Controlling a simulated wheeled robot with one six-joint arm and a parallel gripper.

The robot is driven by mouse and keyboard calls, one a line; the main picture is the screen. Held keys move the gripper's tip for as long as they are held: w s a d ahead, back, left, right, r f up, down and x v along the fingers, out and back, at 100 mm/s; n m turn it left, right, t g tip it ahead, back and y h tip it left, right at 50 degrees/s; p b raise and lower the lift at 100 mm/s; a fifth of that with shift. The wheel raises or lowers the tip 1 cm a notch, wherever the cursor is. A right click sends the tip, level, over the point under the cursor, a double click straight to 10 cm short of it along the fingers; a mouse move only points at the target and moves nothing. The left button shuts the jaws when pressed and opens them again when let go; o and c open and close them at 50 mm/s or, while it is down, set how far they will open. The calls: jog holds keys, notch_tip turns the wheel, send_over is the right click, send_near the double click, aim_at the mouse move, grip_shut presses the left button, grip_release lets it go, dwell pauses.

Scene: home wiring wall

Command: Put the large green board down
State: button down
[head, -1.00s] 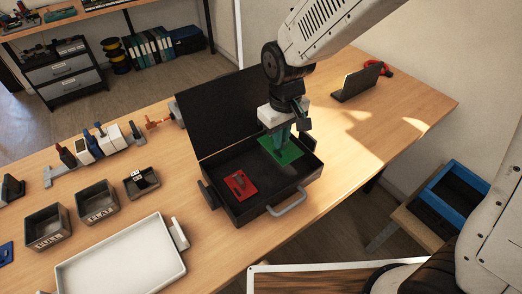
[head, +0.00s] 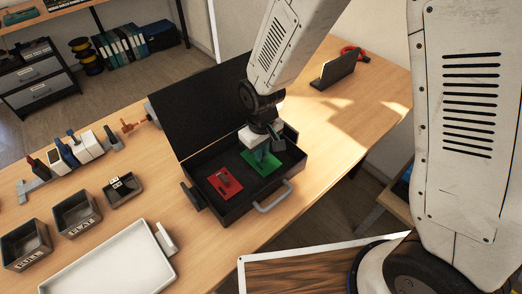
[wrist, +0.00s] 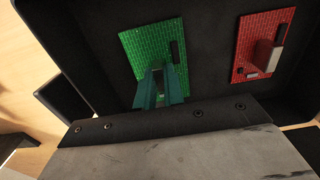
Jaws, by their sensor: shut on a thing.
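The large green board (head: 258,165) is inside the open black case (head: 236,211), in its right half, lying level at or close to the floor. I cannot tell whether it fully rests there. My gripper (head: 263,156) points down into the case and is shut on a part of the board. In the wrist view the teal fingers (wrist: 161,88) close at the near edge of the green board (wrist: 147,48), hiding a little of it. A red board (head: 225,182) lies in the left half of the case, apart from the green one; it also shows in the wrist view (wrist: 260,50).
The case lid (head: 205,105) stands open at the back. A white tray (head: 110,265) and labelled bins (head: 77,214) stand to the left. A dark upright panel (head: 338,68) stands on the table at the back right. The table between case and panel is clear.

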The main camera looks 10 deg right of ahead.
jog(key=c, duration=1.5)
grip_release()
jog(key=shift+f, duration=0.15)
jog(key=s+d+r+m, duration=0.1)
jog(key=d+r, duration=0.2)
jog(key=r, duration=0.6)
jog(key=s+d+r, duration=0.1)
jog(key=d+r, duration=0.2)
jog(key=r, duration=0.6)
jog(key=s+d+r+m, duration=0.3)
jog(key=s+d+r, duration=0.2)
jog(key=s+d, duration=0.2)
jog(key=s+d+r+m+t, duration=0.1)
jog(key=s+d+r+m, duration=0.1)
jog(key=s+d+r, duration=0.2)
jog(key=s+d, duration=0.3)
jog(key=s, duration=0.3)
jog(key=shift+s+d+r+m, duration=0.3)
jog(key=shift+d+r+m, duration=0.05)
jog(key=shift+m, duration=0.05)
